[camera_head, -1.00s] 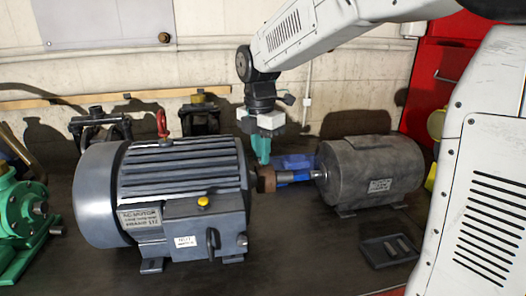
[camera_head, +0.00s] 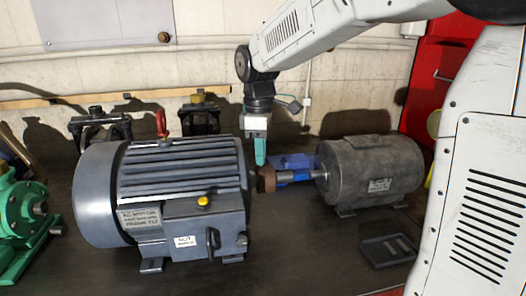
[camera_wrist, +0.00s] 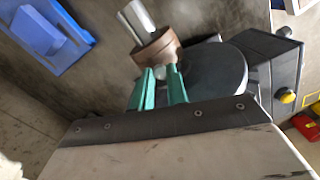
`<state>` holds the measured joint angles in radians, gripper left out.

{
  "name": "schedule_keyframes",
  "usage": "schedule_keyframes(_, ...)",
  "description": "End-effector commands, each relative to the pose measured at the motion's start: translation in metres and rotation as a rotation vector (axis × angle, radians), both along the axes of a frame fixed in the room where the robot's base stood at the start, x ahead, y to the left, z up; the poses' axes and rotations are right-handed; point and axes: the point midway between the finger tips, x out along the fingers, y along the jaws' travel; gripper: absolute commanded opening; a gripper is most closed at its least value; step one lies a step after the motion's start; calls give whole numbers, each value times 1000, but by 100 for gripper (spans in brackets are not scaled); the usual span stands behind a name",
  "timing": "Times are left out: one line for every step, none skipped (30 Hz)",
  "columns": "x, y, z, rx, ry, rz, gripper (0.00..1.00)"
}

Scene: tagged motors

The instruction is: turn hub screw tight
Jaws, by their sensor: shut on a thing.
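The brown hub (camera_head: 266,180) sits at the shaft end of the large grey AC motor (camera_head: 180,200), between it and the smaller dark motor (camera_head: 372,165). My gripper (camera_head: 260,160) points down at the hub from above. In the wrist view, its green fingertips (camera_wrist: 164,84) are closed on a small light-coloured piece, the hub screw (camera_wrist: 172,76), at the edge of the hub (camera_wrist: 158,50). The screw is mostly hidden by the fingers. A silver shaft (camera_wrist: 138,18) shows beyond the hub.
A blue block (camera_head: 295,162) lies behind the shaft; it also shows in the wrist view (camera_wrist: 45,28). A dark tray (camera_head: 388,250) lies at the front right. A green machine (camera_head: 22,215) stands at left. The front middle of the bench is clear.

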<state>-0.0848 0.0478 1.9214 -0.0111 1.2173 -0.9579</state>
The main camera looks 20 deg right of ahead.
Motion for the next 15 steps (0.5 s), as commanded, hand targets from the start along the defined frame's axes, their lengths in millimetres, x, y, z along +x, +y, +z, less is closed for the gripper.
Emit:
schedule_keyframes(1,0,2,-1,-5,-42,0)
schedule_keyframes(1,0,2,-2,-4,-71,0)
schedule_keyframes(1,0,2,-3,-4,-109,0)
schedule_keyframes(1,0,2,-4,-4,-137,0)
schedule_keyframes(1,0,2,-5,-4,-166,0)
schedule_keyframes(1,0,2,-5,-4,-204,0)
schedule_keyframes(1,0,2,-6,-4,-232,0)
schedule_keyframes(1,0,3,-7,-4,-261,0)
schedule_keyframes(1,0,3,-8,-4,-299,0)
schedule_keyframes(1,0,3,-9,-3,-327,0)
schedule_keyframes(1,0,3,-10,-4,-356,0)
schedule_keyframes(1,0,3,-12,-3,-394,0)
schedule_keyframes(1,0,3,-12,-3,-422,0)
schedule_keyframes(1,0,3,-13,-2,-451,0)
schedule_keyframes(1,0,3,-13,-3,-489,0)
